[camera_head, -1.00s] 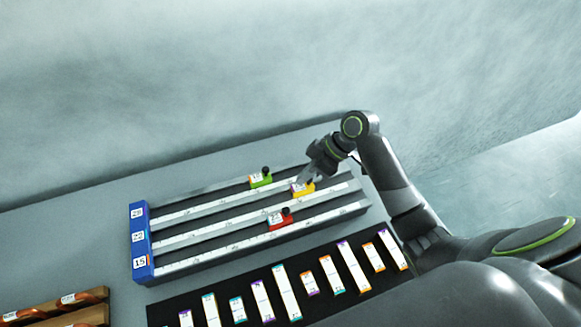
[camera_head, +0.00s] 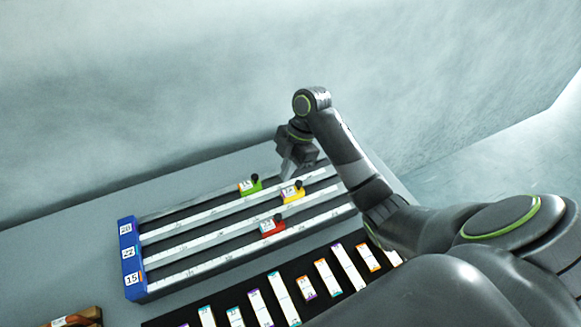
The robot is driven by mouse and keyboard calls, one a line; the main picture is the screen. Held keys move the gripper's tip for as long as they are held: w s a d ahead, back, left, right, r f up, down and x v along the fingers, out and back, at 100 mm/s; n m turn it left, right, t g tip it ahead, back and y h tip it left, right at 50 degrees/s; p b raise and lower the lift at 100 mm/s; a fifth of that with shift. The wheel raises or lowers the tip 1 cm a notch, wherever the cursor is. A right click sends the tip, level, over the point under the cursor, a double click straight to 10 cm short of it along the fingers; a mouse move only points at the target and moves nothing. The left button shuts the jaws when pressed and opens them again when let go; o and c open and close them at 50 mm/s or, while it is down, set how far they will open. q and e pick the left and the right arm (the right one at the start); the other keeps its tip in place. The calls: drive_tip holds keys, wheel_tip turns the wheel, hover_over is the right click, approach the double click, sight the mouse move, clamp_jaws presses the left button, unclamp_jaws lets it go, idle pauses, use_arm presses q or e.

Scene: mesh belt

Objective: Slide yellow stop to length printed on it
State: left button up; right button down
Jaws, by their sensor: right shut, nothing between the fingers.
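The yellow stop (camera_head: 291,194) sits on the middle rail of the ruled rack (camera_head: 225,245), right of the rack's centre. It carries a white label and a dark knob; the printed number is too small to read. My right gripper (camera_head: 286,178) is shut and empty, just above and behind the yellow stop, apart from its knob as far as I can see. The green stop (camera_head: 250,186) is on the back rail and the red stop (camera_head: 271,227) on the front rail. My left gripper is not in view.
A blue end block (camera_head: 131,258) with number labels closes the rack's left end. A black mat (camera_head: 235,297) with several white strips lies in front of it. A brown block (camera_head: 78,318) is at the lower left. The grey table behind the rack is clear.

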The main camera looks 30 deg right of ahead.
sight(297, 184)
drive_tip(key=x, duration=0.5)
drive_tip(key=shift+a, duration=0.1)
drive_tip(key=d, duration=0.1)
drive_tip(key=d+p, duration=0.1)
drive_tip(key=d, duration=0.1)
drive_tip(key=shift+w+d+f, duration=0.15)
drive_tip(key=shift+d, duration=0.1)
drive_tip(key=shift+d+f, duration=0.15)
drive_tip(key=shift+d, duration=0.2)
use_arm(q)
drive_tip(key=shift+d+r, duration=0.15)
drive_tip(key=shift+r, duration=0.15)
use_arm(e)
drive_tip(key=shift+a, duration=0.1)
drive_tip(key=shift+w+d+p, duration=0.1)
drive_tip(key=shift+d+p, duration=0.3)
drive_tip(key=shift+d, duration=0.45)
drive_tip(key=shift+a, duration=0.1)
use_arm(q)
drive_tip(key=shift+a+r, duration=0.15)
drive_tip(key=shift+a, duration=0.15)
